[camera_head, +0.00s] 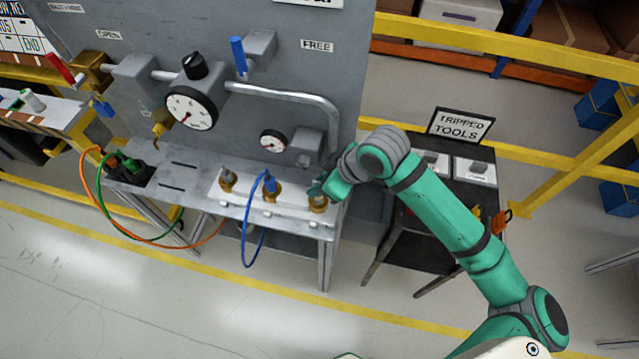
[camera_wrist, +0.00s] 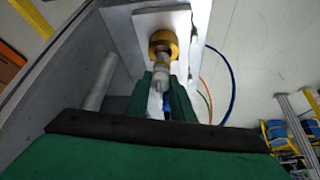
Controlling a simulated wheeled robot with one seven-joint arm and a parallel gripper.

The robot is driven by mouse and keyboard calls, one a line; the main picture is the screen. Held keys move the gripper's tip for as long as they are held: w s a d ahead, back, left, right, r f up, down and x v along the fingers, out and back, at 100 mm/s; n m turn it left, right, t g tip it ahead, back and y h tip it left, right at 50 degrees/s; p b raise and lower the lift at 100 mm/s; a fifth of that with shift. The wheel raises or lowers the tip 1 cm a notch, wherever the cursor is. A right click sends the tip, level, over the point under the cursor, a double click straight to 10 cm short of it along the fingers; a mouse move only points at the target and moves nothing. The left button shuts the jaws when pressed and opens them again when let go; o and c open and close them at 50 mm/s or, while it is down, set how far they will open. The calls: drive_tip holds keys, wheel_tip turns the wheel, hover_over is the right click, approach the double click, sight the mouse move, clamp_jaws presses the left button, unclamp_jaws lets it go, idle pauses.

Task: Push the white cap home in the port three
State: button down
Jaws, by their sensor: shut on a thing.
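The white cap (camera_wrist: 157,84) is between the fingers of my gripper (camera_wrist: 158,98) in the wrist view. It lines up with a brass port (camera_wrist: 162,42), and its far end meets the port's opening; how deep it sits I cannot tell. In the head view my gripper (camera_head: 316,190) is at the rightmost brass port (camera_head: 318,204) on the white plate (camera_head: 245,203), and it hides the cap. The middle port (camera_head: 272,197) holds a blue plug with a blue cable. The left port (camera_head: 227,184) has a grey piece standing in it.
A grey panel with gauges (camera_head: 192,107) and a bent pipe (camera_head: 325,100) rises behind the bench. The blue cable (camera_head: 246,235) hangs off the front edge. Orange and green cables (camera_head: 110,205) loop at the left. A dark side table (camera_head: 435,240) stands right of the bench.

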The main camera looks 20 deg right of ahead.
drive_tip(key=shift+f, duration=2.05)
idle(0.4)
drive_tip(key=c, duration=1.5)
unclamp_jaws()
drive_tip(key=shift+o, duration=0.2)
drive_tip(key=v, duration=1.1)
drive_tip(key=shift+f, duration=0.1)
